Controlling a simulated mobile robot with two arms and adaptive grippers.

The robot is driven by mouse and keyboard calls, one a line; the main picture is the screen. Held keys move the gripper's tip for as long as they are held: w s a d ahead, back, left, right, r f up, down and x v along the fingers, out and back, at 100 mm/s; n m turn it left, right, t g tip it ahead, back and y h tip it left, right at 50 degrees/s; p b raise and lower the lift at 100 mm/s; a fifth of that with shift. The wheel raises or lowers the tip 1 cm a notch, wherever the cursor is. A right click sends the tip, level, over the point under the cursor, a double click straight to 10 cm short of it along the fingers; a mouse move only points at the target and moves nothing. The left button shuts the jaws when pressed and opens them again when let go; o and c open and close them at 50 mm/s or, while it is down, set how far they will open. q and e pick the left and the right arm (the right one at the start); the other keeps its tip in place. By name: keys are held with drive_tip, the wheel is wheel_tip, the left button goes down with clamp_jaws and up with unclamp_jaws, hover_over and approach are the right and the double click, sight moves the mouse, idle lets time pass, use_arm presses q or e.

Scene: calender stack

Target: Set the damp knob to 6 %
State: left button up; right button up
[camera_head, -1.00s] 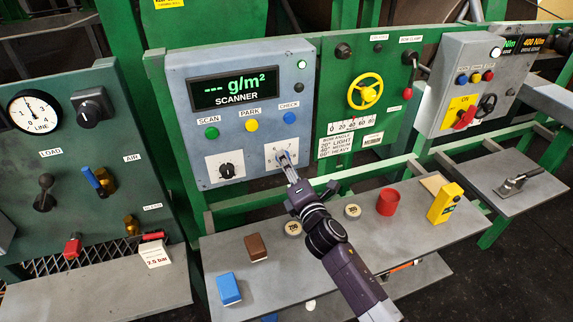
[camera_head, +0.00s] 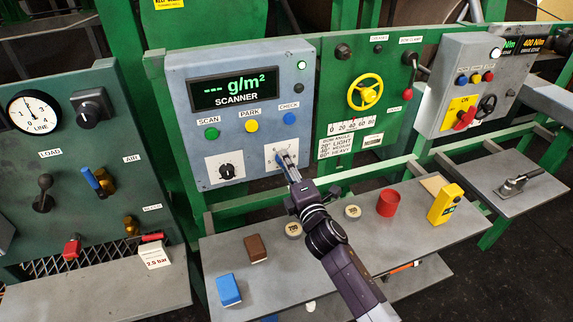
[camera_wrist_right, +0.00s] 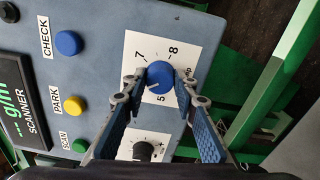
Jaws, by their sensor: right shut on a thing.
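The damp knob is a blue round knob (camera_wrist_right: 160,76) on a white numbered plate (camera_wrist_right: 181,50) of the grey scanner panel. In the right wrist view 7, 8 and 5 show around it; other marks are hidden behind the fingers. Its pale pointer mark faces the lower left, towards the finger between 5 and 7; the exact reading cannot be told. My right gripper (camera_wrist_right: 160,82) has a fingertip on each side of the knob and is shut on it. In the head view the gripper (camera_head: 287,160) covers most of the knob. My left gripper is not in view.
A black knob (camera_head: 227,171) on its own white plate sits left of the blue knob. Above are green, yellow and blue buttons and the scanner display (camera_head: 234,91), showing dashes. Below, a grey shelf (camera_head: 330,262) carries blocks, discs, a red cup (camera_head: 388,203) and a yellow device.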

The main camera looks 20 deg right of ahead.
drive_tip(key=o, duration=1.2)
drive_tip(key=shift+c, duration=0.2)
drive_tip(key=shift+s, duration=0.1)
drive_tip(key=s, duration=1.2)
drive_tip(key=shift+d, duration=0.25)
